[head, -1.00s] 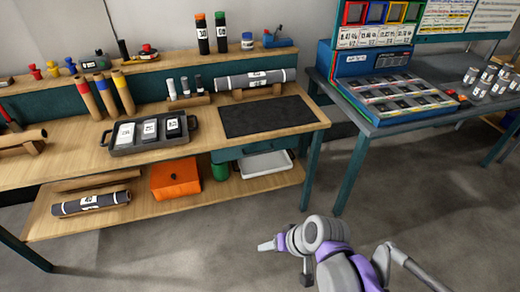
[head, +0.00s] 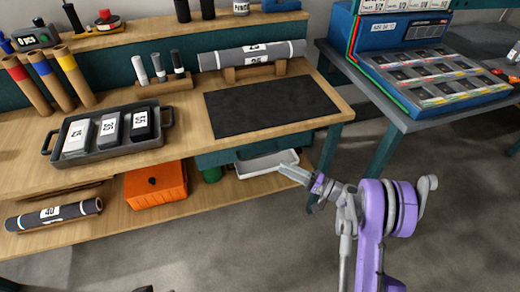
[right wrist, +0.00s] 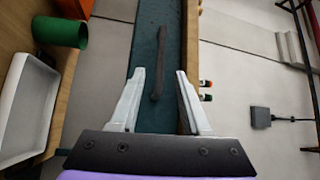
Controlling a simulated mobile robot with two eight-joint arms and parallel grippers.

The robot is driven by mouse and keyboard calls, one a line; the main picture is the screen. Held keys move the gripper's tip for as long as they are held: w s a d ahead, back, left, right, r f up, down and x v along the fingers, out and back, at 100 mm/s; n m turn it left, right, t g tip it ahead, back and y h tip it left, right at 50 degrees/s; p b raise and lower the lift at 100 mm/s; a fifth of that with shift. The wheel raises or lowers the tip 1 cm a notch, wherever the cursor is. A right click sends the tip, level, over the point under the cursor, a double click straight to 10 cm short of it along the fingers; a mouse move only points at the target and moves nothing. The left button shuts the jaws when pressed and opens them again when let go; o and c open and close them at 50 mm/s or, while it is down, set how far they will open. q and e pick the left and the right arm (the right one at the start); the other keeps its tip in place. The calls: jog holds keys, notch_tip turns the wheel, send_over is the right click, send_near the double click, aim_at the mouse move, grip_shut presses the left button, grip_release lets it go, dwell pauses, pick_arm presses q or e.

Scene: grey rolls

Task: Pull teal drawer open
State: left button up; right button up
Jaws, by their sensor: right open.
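The teal drawer (head: 222,157) sits under the front edge of the wooden bench top, below the black mat. In the right wrist view its teal front (right wrist: 146,45) fills the middle and carries a dark bar handle (right wrist: 161,62). The drawer looks closed. My right gripper (head: 283,170) is in front of the drawer, near its right end. In the right wrist view my right gripper (right wrist: 160,73) is open, with the handle showing between its two fingers. I cannot tell whether the fingers touch anything. My left gripper is not clearly visible.
A white tray (head: 266,165), a green cylinder (right wrist: 60,32) and an orange box (head: 156,185) are on the lower shelf. The black mat (head: 270,106) lies on the bench top. A second table (head: 405,122) stands right. The floor in front is clear.

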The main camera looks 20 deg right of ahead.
aim_at(260, 155)
jog(key=x, duration=1)
jog(key=shift+w+a+r, duration=0.1)
jog(key=shift+w+r, duration=0.1)
grip_shut()
dwell(1.1)
